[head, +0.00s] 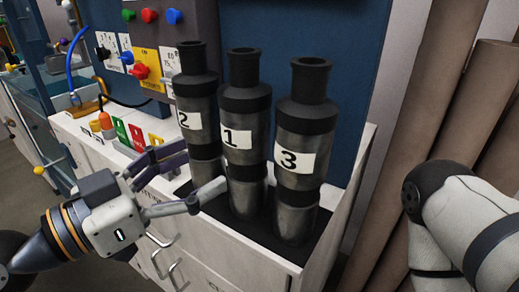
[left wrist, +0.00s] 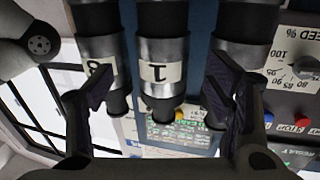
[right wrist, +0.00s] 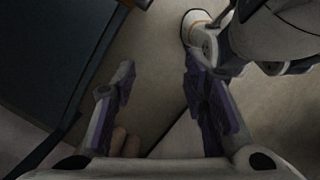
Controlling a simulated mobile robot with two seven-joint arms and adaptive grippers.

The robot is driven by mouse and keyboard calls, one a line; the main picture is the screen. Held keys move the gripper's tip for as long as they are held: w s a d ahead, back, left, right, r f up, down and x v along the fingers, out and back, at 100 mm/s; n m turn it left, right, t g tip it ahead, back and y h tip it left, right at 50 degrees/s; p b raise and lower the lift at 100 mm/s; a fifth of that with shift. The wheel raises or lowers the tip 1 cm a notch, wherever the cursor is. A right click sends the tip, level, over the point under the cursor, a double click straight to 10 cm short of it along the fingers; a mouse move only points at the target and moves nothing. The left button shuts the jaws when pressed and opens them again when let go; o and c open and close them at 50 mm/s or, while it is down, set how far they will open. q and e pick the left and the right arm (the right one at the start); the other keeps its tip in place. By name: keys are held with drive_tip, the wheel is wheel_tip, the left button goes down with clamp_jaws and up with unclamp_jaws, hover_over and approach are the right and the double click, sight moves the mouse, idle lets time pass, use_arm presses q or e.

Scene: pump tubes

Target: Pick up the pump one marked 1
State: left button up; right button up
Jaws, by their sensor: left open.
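Pump one (head: 242,165), a dark grey metal cylinder with a black neck and a white "1" label, stands upright in the middle of a row of three. Pump two (head: 197,95) stands left of it and pump three (head: 298,185) right of it. My left gripper (head: 200,171) is open at the pumps' lower half. In the left wrist view, pump one (left wrist: 162,52) appears upside down between the spread fingers (left wrist: 156,92); I cannot tell whether they touch it. My right gripper (right wrist: 158,82) is open and empty, above the floor in the right wrist view.
The pumps stand in a dark recess of a white cabinet (head: 245,258). A grey control box (head: 140,25) with coloured knobs is behind at left. A blue panel (head: 345,100) stands behind the pumps. Brown columns (head: 425,120) stand at right.

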sight(228, 161)
use_arm(q)
drive_tip(key=w+d+f+b, duration=0.1)
drive_tip(key=w+d+f, duration=0.1)
drive_tip(key=shift+w+d+b, duration=0.35)
drive_tip(key=x, duration=0.6)
drive_tip(key=shift+w+d+r, duration=0.25)
drive_tip(key=shift+w+r, duration=0.05)
drive_tip(key=shift+r, duration=0.05)
drive_tip(key=c, duration=1.5)
drive_tip(key=shift+r, duration=0.3)
drive_tip(key=shift+c, duration=1.3)
use_arm(e)
drive_tip(key=shift+g, duration=0.6)
drive_tip(key=s+f, duration=0.3)
drive_tip(key=shift+a+f, duration=0.1)
use_arm(q)
drive_tip(key=shift+r, duration=0.1)
